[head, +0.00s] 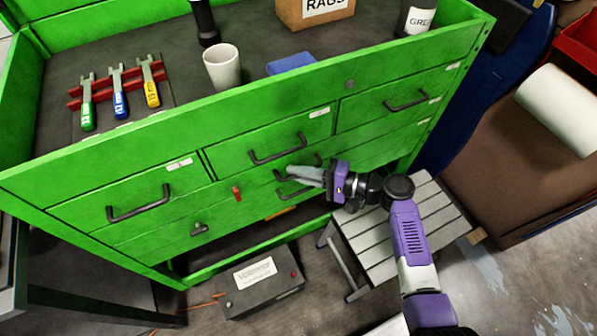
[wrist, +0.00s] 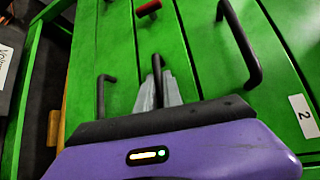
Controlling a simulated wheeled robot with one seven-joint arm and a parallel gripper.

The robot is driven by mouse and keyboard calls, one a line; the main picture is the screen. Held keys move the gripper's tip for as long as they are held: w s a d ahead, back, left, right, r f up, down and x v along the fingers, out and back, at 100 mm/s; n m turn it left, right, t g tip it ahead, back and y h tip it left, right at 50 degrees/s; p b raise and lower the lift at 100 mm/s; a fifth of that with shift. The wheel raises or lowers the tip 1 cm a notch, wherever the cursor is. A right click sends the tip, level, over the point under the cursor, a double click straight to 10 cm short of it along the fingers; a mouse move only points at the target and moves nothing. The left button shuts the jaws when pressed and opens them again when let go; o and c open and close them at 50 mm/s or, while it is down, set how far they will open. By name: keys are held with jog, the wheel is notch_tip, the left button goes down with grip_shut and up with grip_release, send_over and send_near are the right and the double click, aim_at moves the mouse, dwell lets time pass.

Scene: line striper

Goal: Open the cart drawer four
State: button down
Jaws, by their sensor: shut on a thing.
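The green cart (head: 60,185) has a row of drawers across its front with wider panels below. My gripper (head: 300,174) reaches in from the right below the middle upper drawer's handle (head: 278,150). In the wrist view my gripper (wrist: 159,88) is shut on a dark bar handle (wrist: 157,64), which stands between its grey fingers. This handle is on the panel just below the drawer labelled 2 (wrist: 303,116). That panel looks flush with the front. No number 4 is readable. Another handle (wrist: 103,95) sits on the panel below, apart from the fingers.
A red knob (head: 237,193) projects from the cart front. A slatted stool (head: 400,228) stands beneath my arm, and a dark box (head: 262,287) lies on the floor. A white cup (head: 222,67) and several wrenches (head: 120,92) are on the cart top.

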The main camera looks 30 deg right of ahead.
jog(key=shift+s, duration=0.1)
dwell(0.7)
jog(key=s+p, duration=0.4)
jog(key=s, duration=2.2)
jog(key=shift+s, duration=0.35)
jog(key=shift+d, duration=0.1)
jog(key=c, duration=1.8)
grip_release()
jog(key=shift+o, duration=0.2)
jog(key=v, duration=0.7)
jog(key=shift+s+d+b, duration=0.25)
jog(key=shift+s+b, duration=0.05)
jog(key=shift+b, duration=0.15)
